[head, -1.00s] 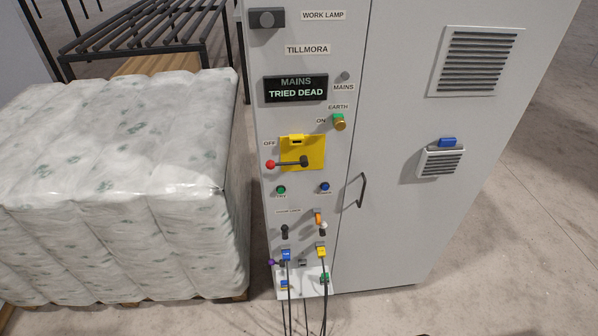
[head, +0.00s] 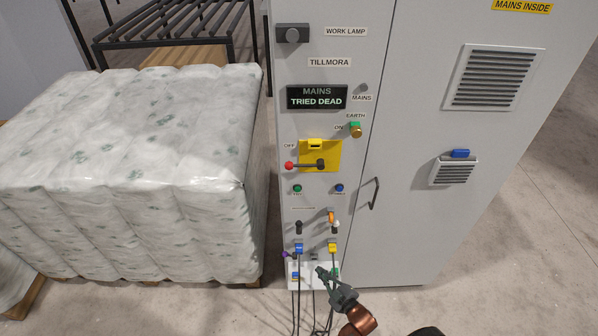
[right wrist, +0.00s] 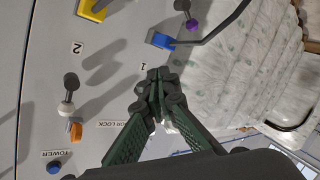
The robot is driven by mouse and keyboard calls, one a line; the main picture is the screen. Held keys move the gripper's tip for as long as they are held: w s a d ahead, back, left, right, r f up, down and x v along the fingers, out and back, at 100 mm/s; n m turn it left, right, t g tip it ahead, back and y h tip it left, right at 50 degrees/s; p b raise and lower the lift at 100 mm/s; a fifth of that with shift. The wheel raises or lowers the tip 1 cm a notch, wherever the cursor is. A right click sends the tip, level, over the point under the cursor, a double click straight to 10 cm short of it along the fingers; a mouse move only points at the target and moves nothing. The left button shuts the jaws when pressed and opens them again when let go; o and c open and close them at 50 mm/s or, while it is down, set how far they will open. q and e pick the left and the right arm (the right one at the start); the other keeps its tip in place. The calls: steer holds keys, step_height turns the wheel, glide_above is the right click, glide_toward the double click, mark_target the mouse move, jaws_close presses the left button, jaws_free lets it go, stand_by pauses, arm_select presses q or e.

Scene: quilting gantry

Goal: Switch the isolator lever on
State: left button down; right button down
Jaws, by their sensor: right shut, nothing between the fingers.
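The isolator lever (head: 305,165) is a dark arm with a red ball end, on a yellow plate (head: 333,149) on the grey cabinet's front. It lies level, its red end pointing left beneath the OFF label (head: 289,146). The ON label (head: 339,127) is above and to the right. My right gripper (head: 322,272) is low in front of the cabinet, well below the lever and apart from it. In the right wrist view its green fingers (right wrist: 157,84) are closed together and empty. The lever does not show there. My left gripper is not in view.
Blue plug (head: 298,248) and yellow plug (head: 332,247), with hanging cables, are near my right gripper. Small toggles and buttons sit between them and the lever. A display (head: 316,97) reads MAINS TRIED DEAD. A wrapped pallet load (head: 130,170) stands left; a door handle (head: 374,193) protrudes right.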

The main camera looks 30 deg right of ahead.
step_height(320, 180, up, 37)
steer(key=w+n+t+y+p, duration=0.2)
steer(key=n+t+y+p, duration=0.1)
steer(key=n+t, duration=0.3)
steer(key=shift+a+t, duration=0.35)
steer(key=shift+t, duration=0.65)
steer(key=shift+f, duration=0.1)
steer(key=p, duration=0.4)
glide_toward(303, 166)
steer(key=w+a+r, duration=0.2)
steer(key=w+a, duration=0.2)
steer(key=w, duration=0.3)
steer(key=shift+w, duration=0.2)
steer(key=shift+b, duration=0.35)
